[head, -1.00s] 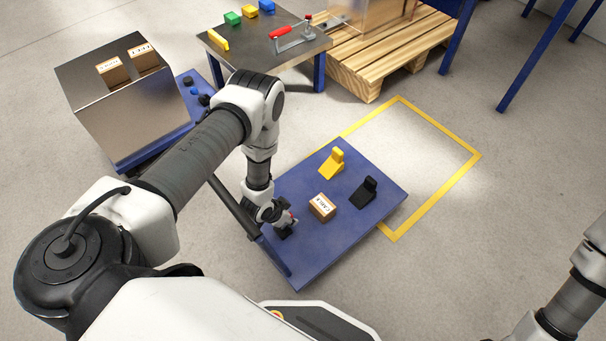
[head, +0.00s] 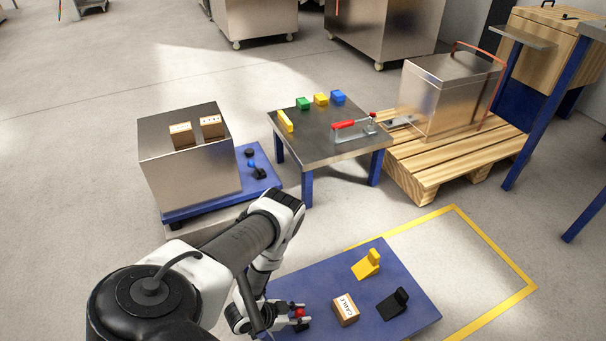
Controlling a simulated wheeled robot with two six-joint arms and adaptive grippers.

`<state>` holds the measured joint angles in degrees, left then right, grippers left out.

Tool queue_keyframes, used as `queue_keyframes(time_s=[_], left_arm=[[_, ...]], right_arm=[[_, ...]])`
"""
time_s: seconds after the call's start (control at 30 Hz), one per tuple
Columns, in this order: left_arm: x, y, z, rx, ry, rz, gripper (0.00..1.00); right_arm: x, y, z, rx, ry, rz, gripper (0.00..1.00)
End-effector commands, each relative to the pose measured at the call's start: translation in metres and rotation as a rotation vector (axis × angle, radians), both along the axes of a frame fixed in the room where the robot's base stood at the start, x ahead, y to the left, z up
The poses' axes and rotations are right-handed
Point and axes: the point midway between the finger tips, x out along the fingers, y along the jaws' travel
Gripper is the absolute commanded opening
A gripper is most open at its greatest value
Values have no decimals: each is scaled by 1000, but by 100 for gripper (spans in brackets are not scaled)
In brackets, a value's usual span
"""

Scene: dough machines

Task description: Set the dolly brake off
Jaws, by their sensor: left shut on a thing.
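A flat blue dolly deck (head: 330,275) lies low at the bottom of the head view, with its lower edge cut off. My left gripper (head: 299,317) is at the deck's left part, shut on a small red piece (head: 299,313), which looks like the brake's knob or lever. The fingers hide most of it, so I cannot tell the brake's position. A dark bar runs beside my left wrist at the dolly's left end. My right gripper is out of view.
The deck carries a cable box (head: 345,310), a yellow wedge (head: 367,265) and a black wedge (head: 393,304). A yellow floor outline (head: 497,245) lies to the right. Behind stand a steel bin (head: 190,175), a small table (head: 325,148) and a wooden pallet (head: 455,160).

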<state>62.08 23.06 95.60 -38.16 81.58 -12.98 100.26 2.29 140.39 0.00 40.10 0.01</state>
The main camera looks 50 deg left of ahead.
Motion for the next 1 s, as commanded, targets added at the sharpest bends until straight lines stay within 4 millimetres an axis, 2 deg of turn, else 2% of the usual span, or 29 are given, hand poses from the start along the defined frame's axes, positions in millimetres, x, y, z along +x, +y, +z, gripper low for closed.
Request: queue_keyframes(time_s=[0.37,0.4,0.47,1.0], left_arm=[[1,2,0,1,-8,6,0],[1,2,0,1,-8,6,38],[1,2,1,0,-8,5,57],[1,1,0,0,-4,2,57]], right_arm=[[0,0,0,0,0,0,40],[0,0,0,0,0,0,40],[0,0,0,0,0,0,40],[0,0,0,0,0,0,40]])
